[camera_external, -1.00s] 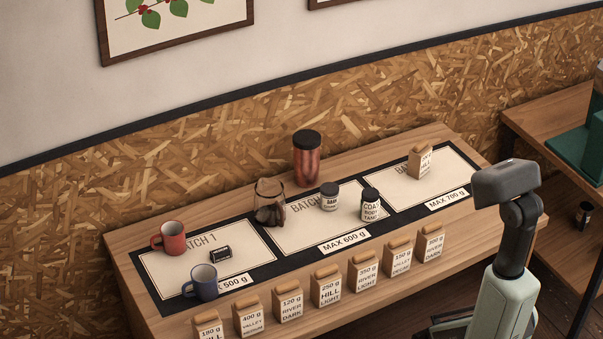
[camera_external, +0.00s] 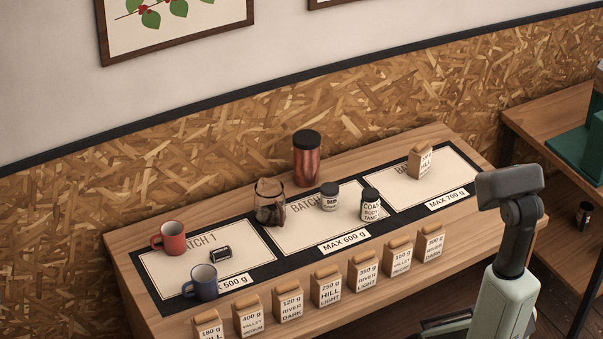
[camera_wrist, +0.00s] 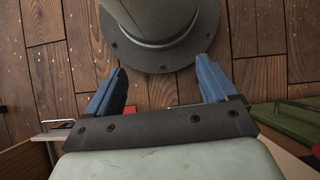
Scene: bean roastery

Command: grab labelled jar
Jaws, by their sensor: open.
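Two small dark-lidded jars with white labels stand on the middle sheet in the external view. The nearer jar (camera_external: 370,207) has lettering that seems to read "COAT BODY TANG". The other jar (camera_external: 329,198) is to its left, with a label too small to read surely. Both look upright and stand apart. My gripper (camera_wrist: 160,72) shows in the wrist view with its two blue fingers wide apart and nothing between them. It points at the floor and my round base, away from the jars. I cannot make it out in the external view.
Near the jars stand a glass vessel (camera_external: 270,204) with dark contents and a red tumbler (camera_external: 306,160). Red (camera_external: 171,239) and blue (camera_external: 204,283) mugs are at left. Several labelled bags (camera_external: 326,289) line the front edge. Another bag (camera_external: 420,161) stands on the right sheet.

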